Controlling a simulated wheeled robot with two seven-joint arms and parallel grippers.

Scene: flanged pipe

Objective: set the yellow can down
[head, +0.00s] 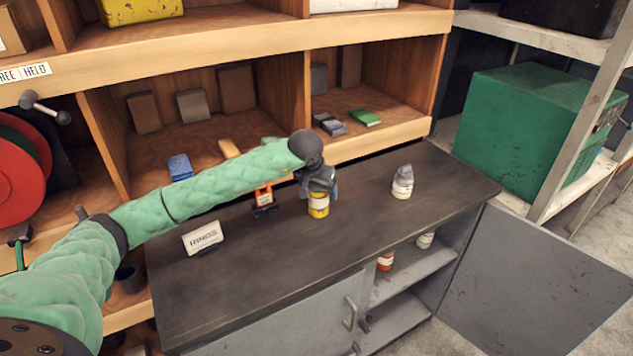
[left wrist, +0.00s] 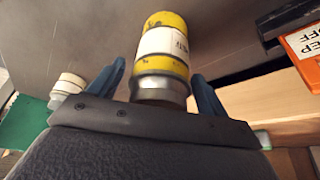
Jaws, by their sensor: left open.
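The yellow can (head: 318,207), with a white label band and a grey metal top, appears to stand upright on the dark countertop (head: 255,285). It also shows in the left wrist view (left wrist: 163,65), between the two blue-grey fingers. My left gripper (head: 318,189) is over the can's top from above, with its jaws open. In the left wrist view my left gripper (left wrist: 160,80) has a finger on each side of the can, and a gap shows on at least the right side. The can's upper part is hidden by the gripper in the head view. My right gripper is out of view.
An orange sign (head: 264,196) stands just left of the can, and a white "RINGS" card (head: 203,238) farther left. A white can with a grey top (head: 402,184) stands to the right. Wooden cubbies rise behind. The cabinet door (head: 535,285) hangs open; the front countertop is clear.

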